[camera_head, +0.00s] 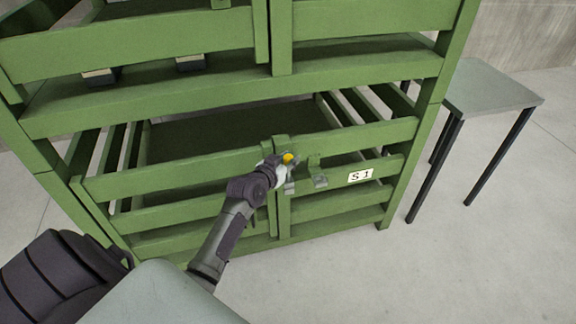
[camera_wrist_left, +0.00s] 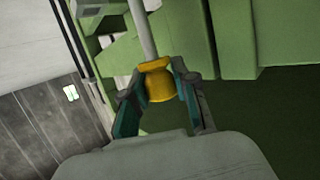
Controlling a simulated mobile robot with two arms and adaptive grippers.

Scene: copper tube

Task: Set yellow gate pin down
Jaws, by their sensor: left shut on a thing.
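The yellow gate pin (camera_wrist_left: 160,85) has a yellow head and a pale grey shaft. In the left wrist view its head is between the two fingers of my left gripper (camera_wrist_left: 160,95), which is shut on it. The shaft runs away from the gripper toward the top of the picture. In the head view the yellow head (camera_head: 288,158) shows at the end of my left arm, in front of the green gate's middle posts. The gripper (camera_head: 280,168) hides part of the latch area there. Whether the shaft sits in a bracket cannot be told. My right gripper is not in view.
The green rack (camera_head: 340,140) has slatted gates and a white S1 label (camera_head: 360,175). A small bracket (camera_head: 318,180) sticks out right of the gripper. A grey table (camera_head: 490,88) with black legs stands at the right. The floor in front is clear.

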